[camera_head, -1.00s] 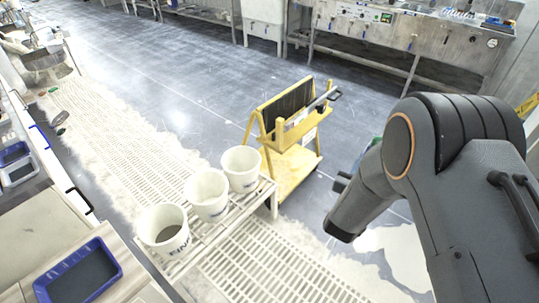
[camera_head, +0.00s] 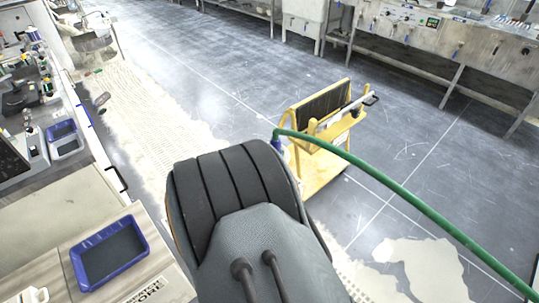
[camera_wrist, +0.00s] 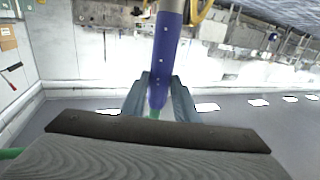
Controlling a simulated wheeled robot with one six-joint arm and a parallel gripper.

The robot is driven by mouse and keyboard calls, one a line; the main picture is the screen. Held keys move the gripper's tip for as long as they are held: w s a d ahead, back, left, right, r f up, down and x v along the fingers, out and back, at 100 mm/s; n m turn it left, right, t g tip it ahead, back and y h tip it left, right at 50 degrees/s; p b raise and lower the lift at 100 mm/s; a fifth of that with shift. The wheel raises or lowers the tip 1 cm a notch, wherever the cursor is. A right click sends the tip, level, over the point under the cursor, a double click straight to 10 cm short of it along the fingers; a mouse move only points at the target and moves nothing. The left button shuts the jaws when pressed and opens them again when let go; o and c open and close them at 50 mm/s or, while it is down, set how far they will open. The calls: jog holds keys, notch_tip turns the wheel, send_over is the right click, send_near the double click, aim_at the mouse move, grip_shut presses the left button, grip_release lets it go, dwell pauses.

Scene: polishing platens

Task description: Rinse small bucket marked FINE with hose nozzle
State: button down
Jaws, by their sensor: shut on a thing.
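My gripper (camera_wrist: 160,98) is shut on a blue hose nozzle (camera_wrist: 166,50), which runs up the middle of the wrist view between the two fingers. The nozzle's blue end (camera_head: 277,144) also shows beyond my arm in the head view. A green hose (camera_head: 400,188) leaves it and sags down to the lower right; a piece of it shows at the wrist view's left edge (camera_wrist: 10,153). The fingers are hidden behind my arm in the head view. The bucket marked FINE is not visible now; my arm covers the area where the buckets stood.
A yellow cart (camera_head: 318,165) stands just right of my arm. A blue tray (camera_head: 108,256) lies on the bench at lower left. Steel sink benches (camera_head: 440,50) line the back. The grey floor (camera_head: 225,75) between is open.

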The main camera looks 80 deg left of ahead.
jog(key=w+d+r+p, duration=0.1)
jog(key=w+d+r, duration=0.3)
jog(key=w+d, duration=2.1)
jog(key=w+d+r+p, duration=0.2)
jog(key=w+d+r, duration=0.2)
jog(key=w+d, duration=2.1)
jog(key=w+d+r+p, duration=0.1)
jog(key=w+d+r, duration=0.3)
jog(key=w+d, duration=2.05)
jog(key=w+d+r+b, duration=0.1)
jog(key=w+r+b, duration=0.3)
jog(key=w+b, duration=0.3)
jog(key=w+d+r+b, duration=0.1)
jog(key=w+r+b, duration=0.3)
jog(key=w+b, duration=0.3)
jog(key=shift+w+d, duration=0.15)
jog(key=shift+w, duration=2.1)
